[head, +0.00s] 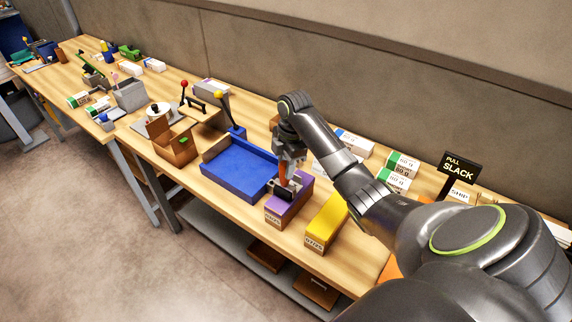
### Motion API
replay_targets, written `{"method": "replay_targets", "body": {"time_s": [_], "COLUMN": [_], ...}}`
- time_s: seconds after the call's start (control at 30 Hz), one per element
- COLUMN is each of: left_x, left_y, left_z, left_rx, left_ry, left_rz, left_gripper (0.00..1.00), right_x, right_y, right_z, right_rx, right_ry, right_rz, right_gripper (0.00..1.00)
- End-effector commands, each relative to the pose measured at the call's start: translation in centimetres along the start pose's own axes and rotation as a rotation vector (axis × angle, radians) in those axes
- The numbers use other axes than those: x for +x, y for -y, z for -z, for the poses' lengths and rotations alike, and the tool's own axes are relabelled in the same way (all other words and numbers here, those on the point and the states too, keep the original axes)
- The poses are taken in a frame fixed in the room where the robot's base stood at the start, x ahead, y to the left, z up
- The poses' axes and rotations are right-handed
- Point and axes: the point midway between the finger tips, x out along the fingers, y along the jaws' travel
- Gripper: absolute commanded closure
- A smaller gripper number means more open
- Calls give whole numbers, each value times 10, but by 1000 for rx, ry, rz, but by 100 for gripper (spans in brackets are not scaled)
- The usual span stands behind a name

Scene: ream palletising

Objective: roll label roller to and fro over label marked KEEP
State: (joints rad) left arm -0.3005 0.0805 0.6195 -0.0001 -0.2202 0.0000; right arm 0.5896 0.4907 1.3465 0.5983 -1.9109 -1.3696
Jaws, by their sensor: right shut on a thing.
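My right gripper (287,165) points down over the purple box (292,208) near the table's front edge. It is shut on a small tool with an orange part and a dark lower end, which looks like the label roller (284,188). The roller's lower end is at the top of the purple box; I cannot tell whether it touches. A pale label (273,219) shows on the box's front end, its print too small to read. No label marked KEEP can be made out; my gripper and the roller hide part of the box top. My left gripper is not in view.
A blue tray (213,180) stands left of the purple box, a yellow box (326,222) to its right. An open cardboard box (172,141) is farther left. White and green reams (401,165) and a "PULL SLACK" sign (460,170) stand at the back right.

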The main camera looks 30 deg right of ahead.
Motion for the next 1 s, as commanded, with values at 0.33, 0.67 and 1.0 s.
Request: {"method": "replay_targets", "body": {"time_s": [0.33, 0.67, 1.0], "left_x": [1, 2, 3], "left_y": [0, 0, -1], "left_z": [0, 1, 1], "left_rx": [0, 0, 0], "left_ry": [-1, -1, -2], "left_rz": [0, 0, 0], "left_gripper": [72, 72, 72], "right_x": [1, 0, -1], "right_y": [-2, -8, -14], "right_z": [-4, -15, -28], "right_rx": [1, 1, 1], "right_ry": [1, 0, 1], "right_rz": [0, 1, 0], "right_gripper": [99, 99, 99]}}
